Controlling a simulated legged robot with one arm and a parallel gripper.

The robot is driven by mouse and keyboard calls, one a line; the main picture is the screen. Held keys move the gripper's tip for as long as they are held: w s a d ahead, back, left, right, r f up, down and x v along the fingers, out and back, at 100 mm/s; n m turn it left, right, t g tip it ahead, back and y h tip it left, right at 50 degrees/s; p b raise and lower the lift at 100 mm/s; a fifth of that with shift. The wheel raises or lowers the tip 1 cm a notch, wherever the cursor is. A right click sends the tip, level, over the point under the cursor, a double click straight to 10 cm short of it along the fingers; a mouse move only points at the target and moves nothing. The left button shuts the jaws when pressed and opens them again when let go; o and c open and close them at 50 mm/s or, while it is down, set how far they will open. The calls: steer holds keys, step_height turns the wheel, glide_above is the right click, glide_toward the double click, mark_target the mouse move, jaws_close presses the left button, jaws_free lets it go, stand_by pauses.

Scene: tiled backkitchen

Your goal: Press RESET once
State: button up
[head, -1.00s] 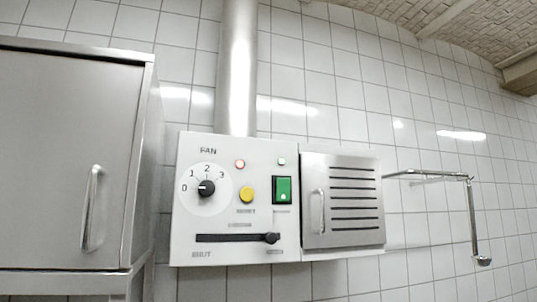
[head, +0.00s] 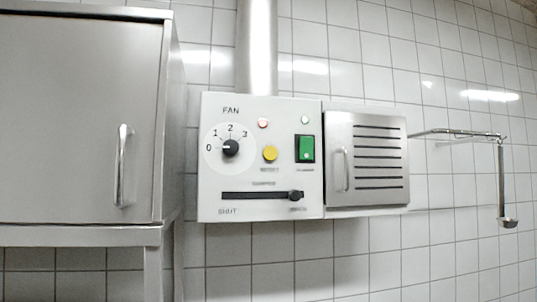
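The yellow round RESET button (head: 270,153) is on the white control panel (head: 210,190) on the tiled wall, with a small blurred label under it. Left of it is the black FAN knob (head: 231,147) on a dial marked 0 to 3, its white pointer towards 0. A small reddish lamp (head: 263,123) is above the button. A green rocker switch (head: 305,148) is to its right, with a pale lamp (head: 305,120) above. Below, the black damper slider handle (head: 295,195) is at the right end of its slot, away from SHUT. My gripper is not in view.
A steel cabinet (head: 75,120) with a vertical handle stands close at the left. A louvred steel door (head: 367,160) with a handle adjoins the panel's right side. A rail with a hanging ladle (head: 503,190) is further right. A steel pipe (head: 256,45) rises above the panel.

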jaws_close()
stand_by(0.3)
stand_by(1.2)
